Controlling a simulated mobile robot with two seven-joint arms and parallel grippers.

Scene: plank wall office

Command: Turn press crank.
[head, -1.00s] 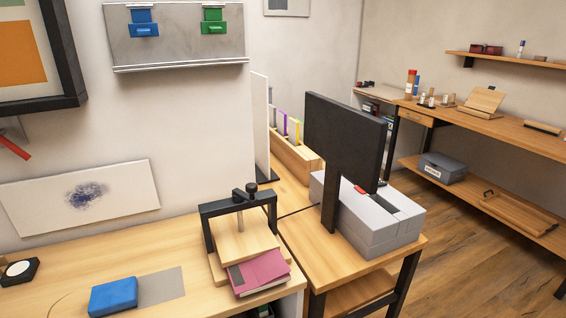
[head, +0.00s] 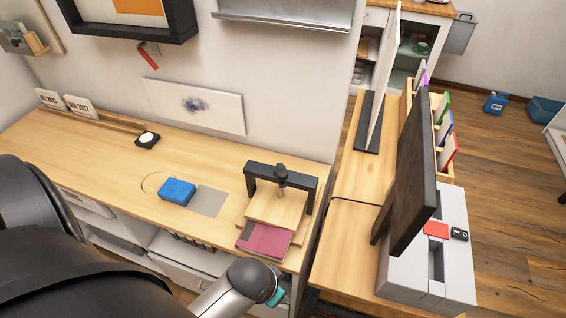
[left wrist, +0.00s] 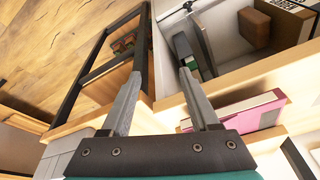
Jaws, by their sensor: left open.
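The press (head: 316,192) stands at the right end of the wooden desk in the head view. It has a black frame over wooden boards, and its dark crank (head: 282,176) sits on top of the frame's crossbar. A maroon book (head: 264,239) lies at the front of the press; a maroon book also shows in the left wrist view (left wrist: 232,114). My left arm reaches in low in the head view, its end below the desk's front edge, near the book and apart from the crank. My left gripper (left wrist: 160,74) is open and empty in the left wrist view. My right gripper is not in view.
A blue block (head: 177,191) and a grey patch (head: 209,201) lie left of the press. A black monitor (head: 413,172) and a grey box (head: 456,240) stand on the side table to the right. Bare desk (head: 95,165) lies further left.

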